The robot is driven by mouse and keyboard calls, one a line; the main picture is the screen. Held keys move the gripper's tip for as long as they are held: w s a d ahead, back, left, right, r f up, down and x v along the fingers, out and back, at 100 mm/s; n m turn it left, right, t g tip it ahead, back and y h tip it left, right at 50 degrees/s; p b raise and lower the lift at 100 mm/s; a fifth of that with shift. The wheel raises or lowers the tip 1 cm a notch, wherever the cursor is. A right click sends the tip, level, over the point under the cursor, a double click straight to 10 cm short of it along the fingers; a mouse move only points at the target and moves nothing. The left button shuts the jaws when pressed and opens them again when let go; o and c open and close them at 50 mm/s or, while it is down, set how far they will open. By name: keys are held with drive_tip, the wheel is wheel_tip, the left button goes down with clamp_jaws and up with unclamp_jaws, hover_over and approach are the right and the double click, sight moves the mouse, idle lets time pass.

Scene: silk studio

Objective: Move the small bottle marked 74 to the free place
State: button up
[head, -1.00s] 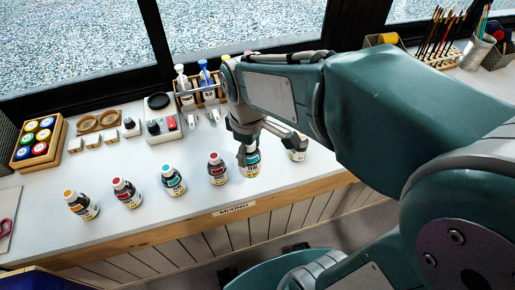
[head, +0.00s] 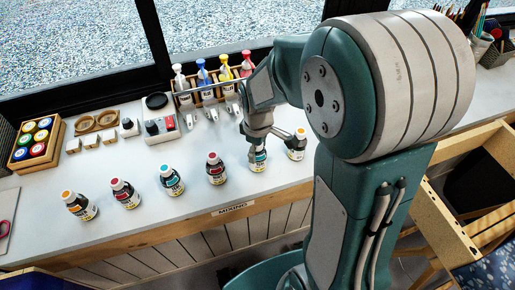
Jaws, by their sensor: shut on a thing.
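My gripper (head: 258,145) points down at the right part of a row of small dark bottles with coloured caps. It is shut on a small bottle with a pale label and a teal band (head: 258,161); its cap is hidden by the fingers. I cannot read a 74 on it, nor tell whether its base touches the counter. An orange-capped bottle (head: 296,145) stands close to its right, and a red-capped bottle (head: 216,169) to its left.
A wooden rack (head: 208,96) of tall coloured bottles stands behind my gripper. A box of paint jars (head: 38,142) sits at the far left. A "MIXING" label (head: 232,209) marks the counter's front edge. The white counter (head: 130,235) is clear in front of the row.

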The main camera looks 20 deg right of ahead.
drive_tip(key=shift+f, duration=0.1)
drive_tip(key=o, duration=1.2)
drive_tip(key=shift+c, duration=0.2)
wheel_tip(320, 180, up, 12)
drive_tip(key=shift+f, duration=0.2)
drive_tip(key=shift+s+r, duration=0.25)
drive_tip(key=shift+r, duration=0.3)
drive_tip(key=s+r+m+t, duration=0.2)
drive_tip(key=s+m, duration=0.2)
drive_tip(key=s, duration=0.3)
drive_tip(key=s+r+m+t, duration=0.3)
drive_tip(key=s+m, duration=0.2)
drive_tip(key=s, duration=0.1)
drive_tip(key=shift+s+t, duration=0.3)
drive_tip(key=shift+s, duration=0.1)
